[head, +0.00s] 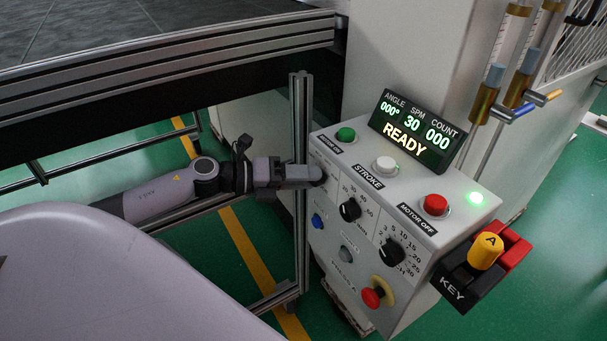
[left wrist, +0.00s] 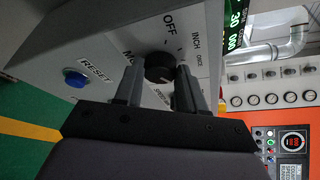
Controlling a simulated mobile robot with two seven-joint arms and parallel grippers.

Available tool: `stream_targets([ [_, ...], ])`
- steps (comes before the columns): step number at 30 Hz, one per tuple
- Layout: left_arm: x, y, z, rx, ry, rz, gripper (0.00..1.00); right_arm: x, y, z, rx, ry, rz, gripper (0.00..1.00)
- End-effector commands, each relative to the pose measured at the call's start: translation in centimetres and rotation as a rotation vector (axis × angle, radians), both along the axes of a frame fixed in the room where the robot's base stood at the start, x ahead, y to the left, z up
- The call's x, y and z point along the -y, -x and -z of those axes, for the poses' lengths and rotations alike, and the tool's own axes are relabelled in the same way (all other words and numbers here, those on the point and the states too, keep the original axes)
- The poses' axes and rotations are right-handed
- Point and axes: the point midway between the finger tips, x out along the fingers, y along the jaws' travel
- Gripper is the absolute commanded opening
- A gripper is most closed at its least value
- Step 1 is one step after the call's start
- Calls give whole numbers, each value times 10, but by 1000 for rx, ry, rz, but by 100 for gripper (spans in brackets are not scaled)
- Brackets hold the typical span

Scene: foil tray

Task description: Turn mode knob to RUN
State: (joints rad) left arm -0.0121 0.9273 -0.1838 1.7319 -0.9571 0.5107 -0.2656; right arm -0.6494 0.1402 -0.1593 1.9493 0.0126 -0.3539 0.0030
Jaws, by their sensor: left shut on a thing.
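The mode knob (left wrist: 159,67) is a black round knob on the sloped face of the grey control box. In the left wrist view it sits between the two fingers of my left gripper (left wrist: 158,88), which are shut on it. The labels OFF and INCH show around it; other labels are partly covered or too small to read. I cannot tell which label the knob points to. In the head view my left gripper (head: 308,174) reaches the upper left of the box's front and hides most of the knob. My right gripper is not in view.

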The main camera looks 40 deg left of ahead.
Motion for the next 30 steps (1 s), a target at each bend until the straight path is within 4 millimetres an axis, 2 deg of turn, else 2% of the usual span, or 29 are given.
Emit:
stream_targets([
  [14, 0, 0, 1, 5, -15, 0, 9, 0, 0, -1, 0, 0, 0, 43],
  [15, 0, 0, 1, 5, -15, 0, 46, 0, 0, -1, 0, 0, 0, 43],
  [17, 0, 0, 1, 5, -15, 0, 65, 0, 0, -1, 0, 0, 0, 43],
  [30, -4, 4, 0, 3, -14, 0, 65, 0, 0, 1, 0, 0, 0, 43],
])
